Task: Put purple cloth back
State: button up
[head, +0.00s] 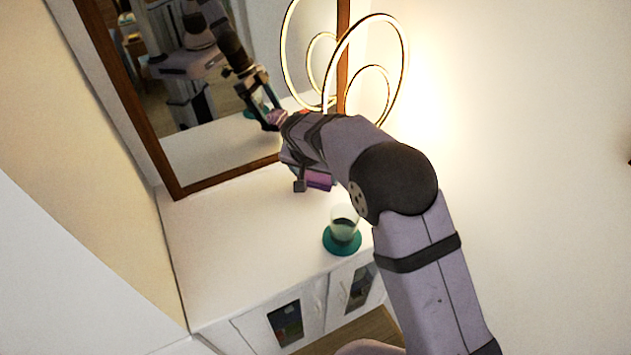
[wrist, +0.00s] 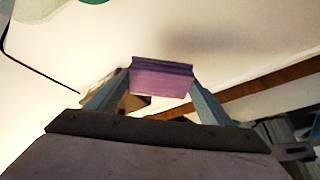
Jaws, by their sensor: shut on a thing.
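The purple cloth (wrist: 161,80) looks like a small folded block in the wrist view. My gripper (wrist: 160,88) is shut on it, with one finger at each side. In the head view the purple cloth (head: 318,179) shows just below my gripper (head: 308,183), over the white cabinet top near the mirror. The wrist view shows a pale surface beyond the cloth, and the cloth seems held apart from it. Much of the gripper is hidden behind my arm in the head view.
A glass (head: 344,222) stands on a teal round base (head: 342,242) near the front edge of the white cabinet top (head: 230,240). A brown-framed mirror (head: 225,150) stands behind. A lit ring lamp (head: 400,60) is at the back. The cabinet top's left part is clear.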

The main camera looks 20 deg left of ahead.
aim_at(314, 179)
jog(key=shift+f+p, duration=0.5)
jog(key=shift+f, duration=1.35)
jog(key=shift+f+b, duration=0.2)
jog(key=shift+b, duration=0.1)
jog(key=o, duration=1)
jog(key=shift+r+p, duration=0.2)
jog(key=shift+p, duration=0.1)
jog(key=shift+r, duration=0.15)
jog(key=b+v, duration=0.2)
jog(key=v, duration=0.9)
jog(key=shift+s+r+b, duration=0.2)
jog(key=shift+r+b, duration=0.1)
jog(key=shift+r, duration=0.05)
